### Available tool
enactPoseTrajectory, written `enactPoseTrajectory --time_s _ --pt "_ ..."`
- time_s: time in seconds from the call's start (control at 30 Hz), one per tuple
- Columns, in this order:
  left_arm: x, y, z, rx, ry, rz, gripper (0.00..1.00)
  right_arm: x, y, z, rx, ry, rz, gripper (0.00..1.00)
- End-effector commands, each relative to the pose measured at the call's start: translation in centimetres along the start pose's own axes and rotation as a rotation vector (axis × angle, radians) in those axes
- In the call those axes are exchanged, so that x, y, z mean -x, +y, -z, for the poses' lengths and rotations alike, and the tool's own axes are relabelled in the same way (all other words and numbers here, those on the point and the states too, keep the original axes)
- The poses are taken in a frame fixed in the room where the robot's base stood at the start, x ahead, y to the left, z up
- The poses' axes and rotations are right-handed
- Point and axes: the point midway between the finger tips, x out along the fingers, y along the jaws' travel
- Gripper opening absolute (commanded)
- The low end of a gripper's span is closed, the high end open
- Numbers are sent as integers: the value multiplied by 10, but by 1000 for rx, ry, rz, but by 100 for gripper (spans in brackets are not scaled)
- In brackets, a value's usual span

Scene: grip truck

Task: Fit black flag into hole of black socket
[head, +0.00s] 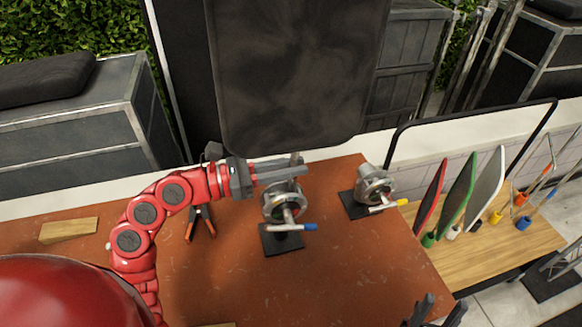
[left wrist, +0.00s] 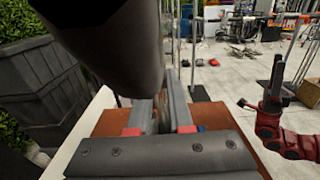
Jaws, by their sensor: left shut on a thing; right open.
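The black flag (head: 295,80) is a large dark panel, upright in the head view. My left gripper (head: 294,170) is shut on its short stem below the panel, above the blue-handled clamp. The flag also fills the upper left of the left wrist view (left wrist: 105,40), where the gripper (left wrist: 160,120) holds the stem between its fingers. Whether the stem touches the clamp I cannot tell. A small dark piece, seemingly the black socket (head: 476,223), is on the wooden board at right; its hole is too small to see. My right gripper (head: 432,311) is open and empty at bottom right.
Two silver clamps, one blue-handled (head: 283,204) and one yellow-handled (head: 374,186), stand on the red-brown table (head: 350,270). Red, green and white flags (head: 484,187) stand on the wooden board (head: 443,265). An orange-handled spring clamp (head: 200,223) and wooden wedge (head: 68,230) lie left.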

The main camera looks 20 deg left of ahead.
Motion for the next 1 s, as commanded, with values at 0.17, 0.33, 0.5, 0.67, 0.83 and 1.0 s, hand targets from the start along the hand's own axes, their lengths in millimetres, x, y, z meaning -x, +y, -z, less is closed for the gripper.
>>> enactPoseTrajectory --time_s 0.17,0.33,0.5,0.67,0.83,1.0 --pt "0 0 -12 -1 0 0 0 -4 0 1 0 0 0 48" --pt "0 0 -21 -1 -1 1 0 -7 0 1 0 0 0 48" --pt "0 0 -30 -2 0 2 0 -10 0 2 0 0 0 48" --pt "0 0 -39 -2 1 2 0 -12 1 2 0 0 0 48" --pt "0 0 -48 -3 1 1 0 -15 1 2 0 0 0 48" --pt "0 0 -58 -1 -1 2 0 -18 1 3 0 0 0 48"
